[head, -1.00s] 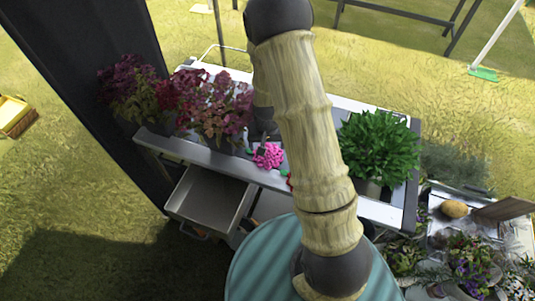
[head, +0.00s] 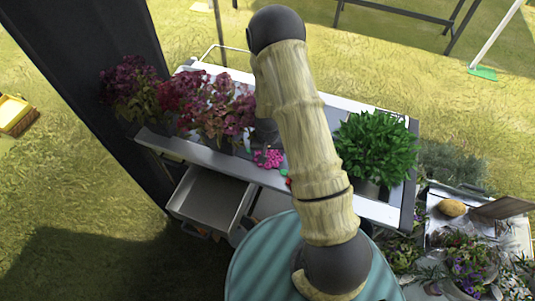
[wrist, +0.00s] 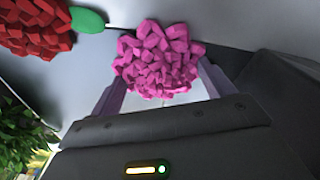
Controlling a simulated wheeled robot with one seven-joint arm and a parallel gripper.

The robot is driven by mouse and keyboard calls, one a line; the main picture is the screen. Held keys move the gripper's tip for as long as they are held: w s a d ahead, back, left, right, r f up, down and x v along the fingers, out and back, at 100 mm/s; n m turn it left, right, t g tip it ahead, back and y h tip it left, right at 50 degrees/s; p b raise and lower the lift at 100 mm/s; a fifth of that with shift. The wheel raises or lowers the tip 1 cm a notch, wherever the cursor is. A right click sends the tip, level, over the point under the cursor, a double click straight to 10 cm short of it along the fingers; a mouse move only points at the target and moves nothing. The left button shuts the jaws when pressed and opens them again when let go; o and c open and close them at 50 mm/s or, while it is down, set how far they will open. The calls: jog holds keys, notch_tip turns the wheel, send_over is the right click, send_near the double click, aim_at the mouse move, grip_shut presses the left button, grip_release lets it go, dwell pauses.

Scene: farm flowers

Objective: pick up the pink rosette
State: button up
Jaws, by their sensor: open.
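The pink rosette (head: 268,158) lies on the grey bench (head: 225,162) near its front edge, just left of my arm in the head view. In the wrist view the pink rosette (wrist: 157,60) is large and sits between the two fingers of my gripper (wrist: 158,85), which is open around it. I cannot tell whether the fingers touch it. Most of my gripper is hidden behind my arm and the flowers in the head view.
A red rosette (wrist: 35,25) with a green leaf (wrist: 88,20) lies close beside the pink one. Potted dark red flowers (head: 215,105) stand to the left and a green leafy plant (head: 375,145) to the right. An open drawer (head: 210,195) juts out below the bench.

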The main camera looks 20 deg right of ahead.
jog(key=shift+c, duration=0.4)
jog(key=c, duration=1)
jog(key=shift+r, duration=0.15)
notch_tip(320, 180, up, 10)
jog(key=shift+f+b, duration=0.1)
jog(key=shift+b, duration=0.8)
jog(key=o, duration=0.4)
jog(key=c, duration=0.3)
jog(key=w+r, duration=0.2)
jog(key=w, duration=0.4)
jog(key=shift+w+r+m, duration=0.3)
jog(key=shift+w+r, duration=0.05)
